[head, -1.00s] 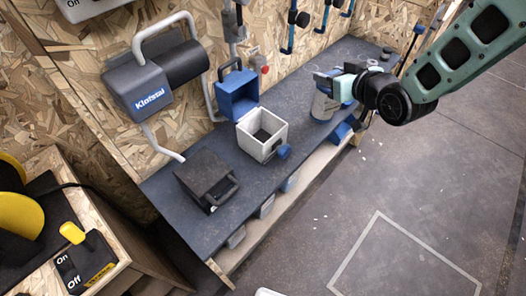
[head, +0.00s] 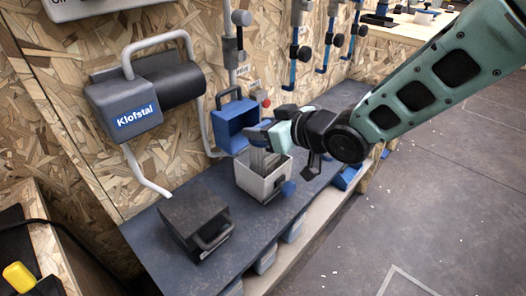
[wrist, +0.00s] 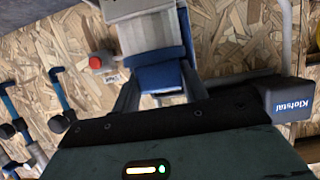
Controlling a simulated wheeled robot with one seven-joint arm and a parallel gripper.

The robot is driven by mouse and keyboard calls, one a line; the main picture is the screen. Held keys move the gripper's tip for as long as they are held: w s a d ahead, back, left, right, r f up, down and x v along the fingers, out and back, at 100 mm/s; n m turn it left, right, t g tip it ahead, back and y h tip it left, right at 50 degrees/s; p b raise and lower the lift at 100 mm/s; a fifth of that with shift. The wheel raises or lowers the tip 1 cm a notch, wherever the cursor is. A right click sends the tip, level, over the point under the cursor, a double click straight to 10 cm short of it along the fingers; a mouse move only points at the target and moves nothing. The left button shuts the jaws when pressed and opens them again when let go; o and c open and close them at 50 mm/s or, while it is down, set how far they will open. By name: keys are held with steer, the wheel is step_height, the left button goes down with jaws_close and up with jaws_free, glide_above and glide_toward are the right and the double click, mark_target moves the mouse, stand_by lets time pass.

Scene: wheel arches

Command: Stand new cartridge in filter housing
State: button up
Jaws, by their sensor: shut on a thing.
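The filter housing (head: 262,190) is a white open-topped box on the dark bench, with its blue lid (head: 232,122) swung up at the back and a blue knob at its front right. My gripper (head: 262,138) is over the housing, shut on the blue end of the new cartridge (head: 264,160). The cartridge's grey pleated body hangs down at the housing mouth; how deep its lower end sits is hidden. In the wrist view, the cartridge (wrist: 152,38) shows its pleats and blue end between the fingers, with the pale housing (wrist: 122,8) beyond.
A dark box with a handle (head: 197,218) stands left of the housing on the bench. A wall-mounted Klofstal unit (head: 135,110) with a hanging grey pipe is at the left. A red button (head: 266,103) and blue clamps (head: 295,55) are on the chipboard wall.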

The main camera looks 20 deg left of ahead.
steer(key=shift+f+b, duration=0.3)
steer(key=shift+f, duration=1.85)
steer(key=shift+f, duration=0.2)
steer(key=o, duration=1.4)
steer(key=shift+c, duration=0.2)
steer(key=shift+r, duration=0.15)
steer(key=shift+d+r, duration=0.15)
steer(key=shift+d, duration=0.1)
steer(key=v, duration=1.1)
steer(key=shift+s+d+p, duration=0.2)
steer(key=shift+s+p, duration=0.05)
steer(key=shift+p, duration=0.2)
